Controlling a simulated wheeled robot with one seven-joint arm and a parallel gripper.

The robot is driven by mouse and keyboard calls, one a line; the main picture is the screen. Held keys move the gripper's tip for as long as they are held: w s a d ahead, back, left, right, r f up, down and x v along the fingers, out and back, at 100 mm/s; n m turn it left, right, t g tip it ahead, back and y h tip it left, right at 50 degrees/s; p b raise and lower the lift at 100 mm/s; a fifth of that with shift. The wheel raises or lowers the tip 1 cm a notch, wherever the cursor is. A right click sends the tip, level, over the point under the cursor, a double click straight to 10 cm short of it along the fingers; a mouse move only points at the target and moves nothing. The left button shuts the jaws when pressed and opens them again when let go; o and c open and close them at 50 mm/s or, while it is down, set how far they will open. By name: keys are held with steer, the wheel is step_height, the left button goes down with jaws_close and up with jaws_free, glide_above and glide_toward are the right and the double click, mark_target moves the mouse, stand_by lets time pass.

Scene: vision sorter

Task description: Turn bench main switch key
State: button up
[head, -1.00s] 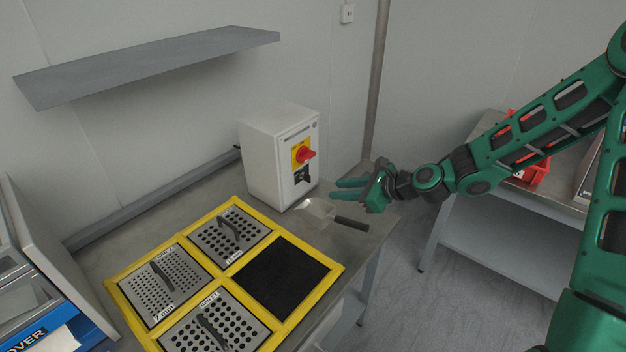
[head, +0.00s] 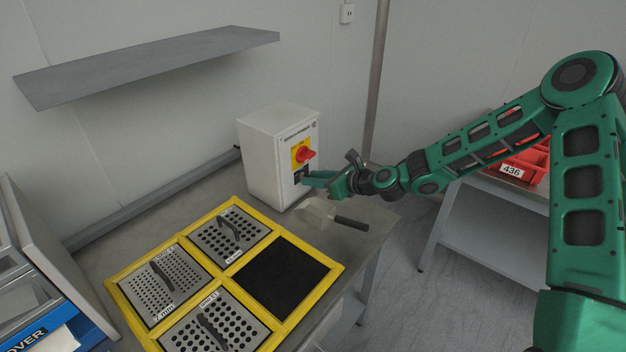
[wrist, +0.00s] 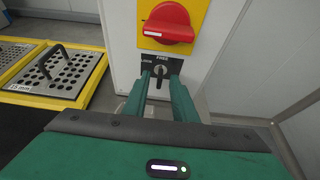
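The white switch box (head: 268,160) stands at the back of the bench. On its front is a red rotary knob (head: 306,154) on a yellow plate, which also shows in the wrist view (wrist: 169,24). Below it is a black key plate (wrist: 176,63), marked FREE at the top and LOCK at the left. The key (wrist: 160,71) sits in this plate and looks roughly upright. My gripper (head: 306,180) is at the key plate. In the wrist view its fingers (wrist: 160,80) are apart, one on each side of the key, with gaps visible. Contact cannot be told.
A scoop-like tool with a dark handle (head: 352,223) lies on the bench below my gripper. A yellow frame (head: 225,270) with perforated plates and one black bay is at the front. A grey shelf (head: 150,65) hangs on the wall. Red bins (head: 520,168) stand on another bench at right.

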steer(key=shift+w+a+f, duration=0.15)
steer(key=shift+w+a, duration=0.1)
steer(key=shift+a, duration=0.1)
jaws_close()
steer(key=n+t, duration=0.1)
steer(key=n, duration=0.1)
steer(key=n+t+h, duration=0.1)
steer(key=n+t, duration=0.1)
steer(key=n, duration=0.1)
steer(key=n+t+h, duration=0.1)
steer(key=n, duration=0.1)
steer(key=shift+s+a+f+n+t, duration=0.3)
steer(key=shift+s+n+t, duration=0.1)
steer(key=shift+n+t, duration=0.3)
steer(key=shift+n, duration=0.3)
steer(key=shift+a+n, duration=0.1)
steer(key=shift+n, duration=0.3)
stand_by(0.3)
